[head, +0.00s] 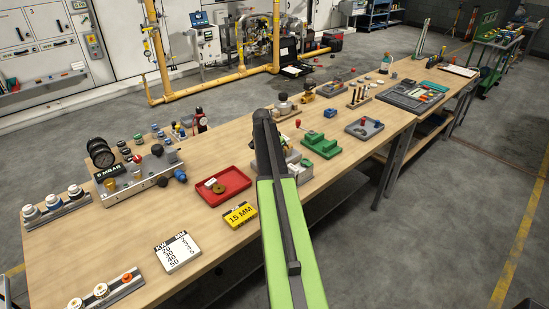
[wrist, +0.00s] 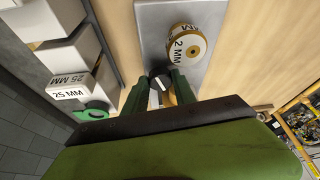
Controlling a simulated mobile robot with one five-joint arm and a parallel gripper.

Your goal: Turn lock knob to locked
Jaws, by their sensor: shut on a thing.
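In the wrist view my gripper (wrist: 158,84) has its two green fingers closed on either side of a small dark knob (wrist: 157,80) with a pale mark. The knob is on a grey plate (wrist: 150,20), beside a brass cylinder with a white "2 MM" label (wrist: 185,45). More brass shows just behind the knob, partly hidden. I cannot read which setting the knob is at. In the head view my arm hides the fingers and the knob.
White blocks labelled "25 MM" (wrist: 68,94) and a green part (wrist: 92,113) lie left of the plate in the wrist view. In the head view, a red tray (head: 222,186), a yellow "15 MM" block (head: 240,216) and a green fixture (head: 321,146) stand near my arm.

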